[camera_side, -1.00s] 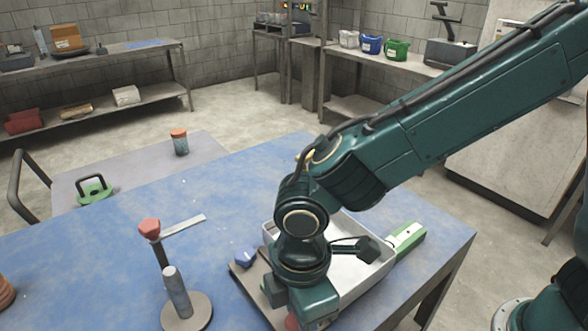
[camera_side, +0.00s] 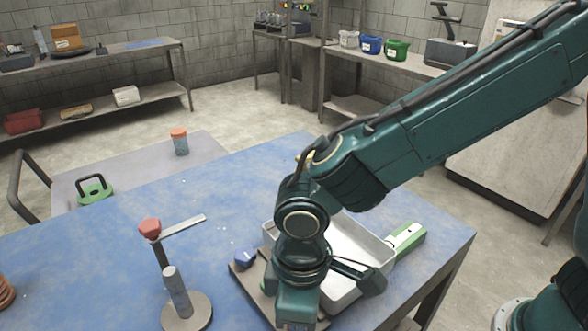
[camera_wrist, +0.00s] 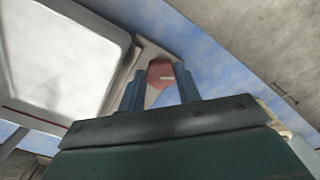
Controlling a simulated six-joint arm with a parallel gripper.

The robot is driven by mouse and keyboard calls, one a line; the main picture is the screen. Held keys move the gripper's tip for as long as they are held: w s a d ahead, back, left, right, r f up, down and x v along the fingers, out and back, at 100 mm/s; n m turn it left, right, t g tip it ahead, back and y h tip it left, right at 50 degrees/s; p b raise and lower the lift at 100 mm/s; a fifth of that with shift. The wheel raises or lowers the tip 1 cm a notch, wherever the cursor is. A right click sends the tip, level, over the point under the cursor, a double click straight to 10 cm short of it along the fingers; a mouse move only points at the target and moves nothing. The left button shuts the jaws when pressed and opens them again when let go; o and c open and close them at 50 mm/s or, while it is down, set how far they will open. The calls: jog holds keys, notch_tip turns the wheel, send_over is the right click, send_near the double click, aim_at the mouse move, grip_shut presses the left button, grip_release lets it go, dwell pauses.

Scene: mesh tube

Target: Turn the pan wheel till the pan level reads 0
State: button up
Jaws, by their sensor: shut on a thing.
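The pan wheel (camera_wrist: 160,72) is a red knob with a pale mark on it, seen in the wrist view. It sits between the two blue-grey fingers of my gripper (camera_wrist: 158,84), which is shut on it. In the side view my gripper points down at the bottom edge, and its fingers and the wheel are out of sight there. The white pan (camera_side: 350,290) is behind my wrist in the side view and at the left in the wrist view. No pan level reading is legible.
A green box with a pale panel (camera_side: 405,238) lies beside the pan. A stand with a grey cylinder and a red-topped post (camera_side: 177,292) is further left. The blue tabletop (camera_side: 110,250) is mostly clear.

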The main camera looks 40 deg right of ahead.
jog(key=o, duration=1)
jog(key=shift+c, duration=0.2)
jog(key=shift+r, duration=0.1)
notch_tip(320, 180, up, 14)
dwell(0.4)
jog(key=w+d+r+m+t, duration=0.1)
jog(key=d+r+m, duration=0.15)
jog(key=d, duration=0.75)
jog(key=s+d+m+t, duration=0.2)
jog(key=s+d, duration=0.3)
jog(key=d, duration=0.5)
jog(key=s+d+f+m+t, duration=0.1)
jog(key=s+d+m, duration=0.3)
jog(key=d, duration=0.6)
jog(key=shift+s+t, duration=0.55)
jog(key=shift+t, duration=0.25)
